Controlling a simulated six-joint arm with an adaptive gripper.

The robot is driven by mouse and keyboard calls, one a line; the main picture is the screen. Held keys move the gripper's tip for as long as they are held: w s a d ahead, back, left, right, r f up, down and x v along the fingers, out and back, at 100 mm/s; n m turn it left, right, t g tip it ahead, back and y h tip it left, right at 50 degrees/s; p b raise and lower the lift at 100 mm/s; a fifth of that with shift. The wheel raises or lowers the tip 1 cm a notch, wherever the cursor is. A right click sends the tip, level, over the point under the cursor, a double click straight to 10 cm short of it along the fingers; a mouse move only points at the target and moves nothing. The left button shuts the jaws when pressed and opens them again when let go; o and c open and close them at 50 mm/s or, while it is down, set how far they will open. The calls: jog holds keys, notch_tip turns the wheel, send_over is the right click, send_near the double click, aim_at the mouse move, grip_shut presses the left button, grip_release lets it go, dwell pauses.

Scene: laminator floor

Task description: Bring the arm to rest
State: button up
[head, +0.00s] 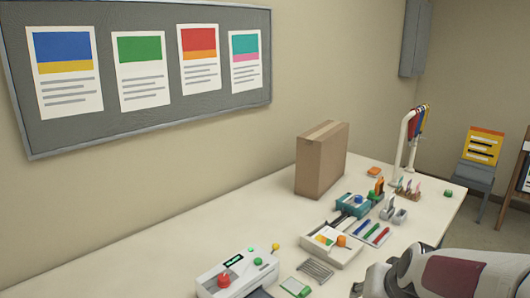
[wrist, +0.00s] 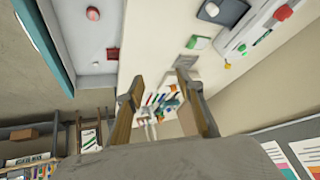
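My gripper (wrist: 160,80) shows in the wrist view with its two fingers spread apart and nothing between them. The far part of the long white table (wrist: 150,45) shows beyond and between the fingers, with small coloured items on it. In the head view my arm comes in at the lower right corner, in front of the table (head: 130,260). Its grey and dark red casing shows there, cut off by the picture edge. I cannot make out the fingertips in that view.
A white laminator-like machine (head: 237,275) with a red knob stands near the table's front. A cardboard box (head: 321,160), a tray (head: 331,245), a teal device (head: 360,206) and a hanging rack (head: 406,140) stand farther along. A pinboard (head: 150,60) hangs on the wall.

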jog(key=s+a+r+n, duration=0.1)
jog(key=s+a+r, duration=0.1)
jog(key=s, duration=0.9)
jog(key=s+a+r+n+g, duration=0.1)
jog(key=s+a+r+n, duration=0.1)
jog(key=s, duration=0.9)
jog(key=shift+s+a+r+n+g, duration=0.35)
jog(key=shift+a+r, duration=0.1)
jog(key=shift+a, duration=0.3)
jog(key=shift+o, duration=0.5)
